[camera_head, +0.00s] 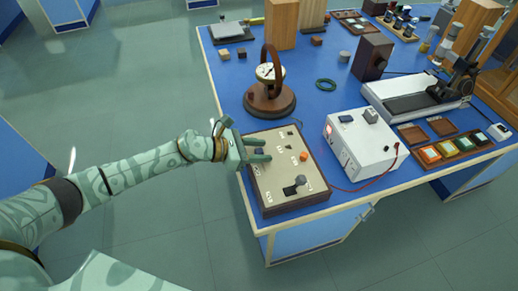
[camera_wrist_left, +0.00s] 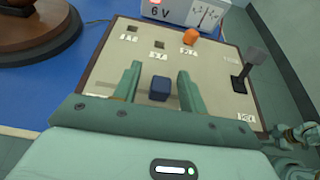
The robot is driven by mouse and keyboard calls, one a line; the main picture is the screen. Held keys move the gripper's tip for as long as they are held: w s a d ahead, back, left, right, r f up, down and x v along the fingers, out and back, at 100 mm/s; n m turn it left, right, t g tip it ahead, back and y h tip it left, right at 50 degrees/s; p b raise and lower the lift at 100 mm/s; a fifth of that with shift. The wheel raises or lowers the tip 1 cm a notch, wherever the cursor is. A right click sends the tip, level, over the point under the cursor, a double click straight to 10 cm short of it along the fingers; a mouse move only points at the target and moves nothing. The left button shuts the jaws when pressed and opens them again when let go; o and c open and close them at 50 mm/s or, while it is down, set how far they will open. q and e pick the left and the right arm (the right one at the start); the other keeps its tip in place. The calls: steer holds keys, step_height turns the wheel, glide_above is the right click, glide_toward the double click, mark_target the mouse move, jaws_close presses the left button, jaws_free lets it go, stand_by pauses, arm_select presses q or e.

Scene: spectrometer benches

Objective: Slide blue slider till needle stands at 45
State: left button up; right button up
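The blue slider (camera_wrist_left: 160,88) is a small dark blue block on the beige panel of a control box (camera_wrist_left: 105,72). In the head view the control box (camera_head: 283,193) sits at the near left corner of the blue bench, and the slider (camera_head: 259,151) is partly hidden by my fingers. My left gripper (camera_wrist_left: 158,76) is open, with one finger on each side of the slider and a visible gap on both sides. A round dial (camera_head: 266,72) stands on a wooden base behind the box; its needle reading is too small to tell.
On the panel are an orange knob (camera_wrist_left: 190,36) and an upright black lever (camera_wrist_left: 246,68). A white unit (camera_head: 360,145) marked 6 V stands right of the box, with a red cable. Coloured tiles lie in a tray (camera_head: 457,148) farther right. The wooden base (camera_wrist_left: 45,35) stands behind the box.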

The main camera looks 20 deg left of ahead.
arm_select(q)
steer(key=v, duration=1.6)
steer(key=shift+s+a, duration=0.1)
steer(key=shift+s, duration=0.05)
